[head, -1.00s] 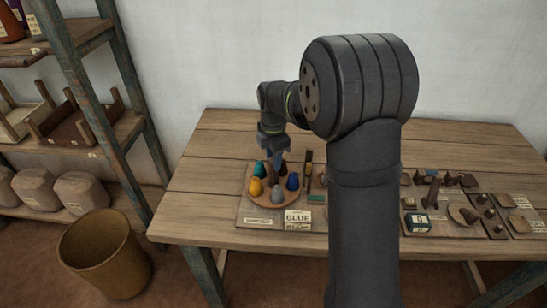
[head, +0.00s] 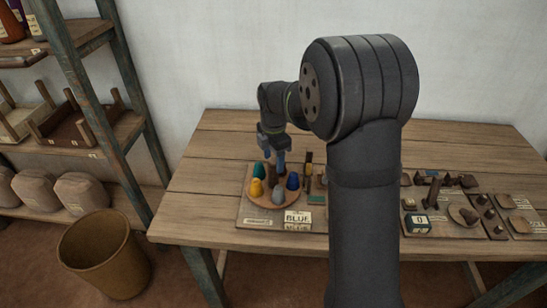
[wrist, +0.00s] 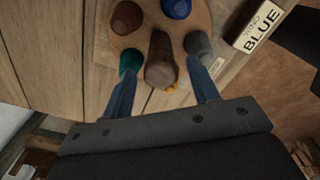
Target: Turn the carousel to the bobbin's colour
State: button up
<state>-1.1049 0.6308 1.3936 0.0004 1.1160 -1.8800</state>
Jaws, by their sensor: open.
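The carousel (head: 266,202) is a round wooden disc near the table's left front, with coloured cones around a brown central post (wrist: 162,58). A teal cone (head: 260,170), a yellow cone (head: 256,188), a grey cone (head: 278,195) and a blue cone (head: 292,181) show; a brown cone (wrist: 127,17) shows in the wrist view. A card reading BLUE (head: 297,218) stands in front; the grey cone is nearest it. My gripper (wrist: 164,72) is open over the carousel, its blue fingers either side of the post in the picture. I cannot tell whether they touch it.
To the right on the table (head: 210,150) are a small box marked 0 (head: 418,224), a round dish (head: 463,215) and small dark parts. A bin (head: 105,258) and shelving (head: 85,85) stand left. The table's back left is clear.

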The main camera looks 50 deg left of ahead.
notch_tip(320, 180, up, 17)
jog(key=shift+r, duration=0.2)
dwell(0.3)
dwell(0.5)
notch_tip(320, 180, down, 18)
jog(key=shift+r, duration=0.25)
dwell(0.3)
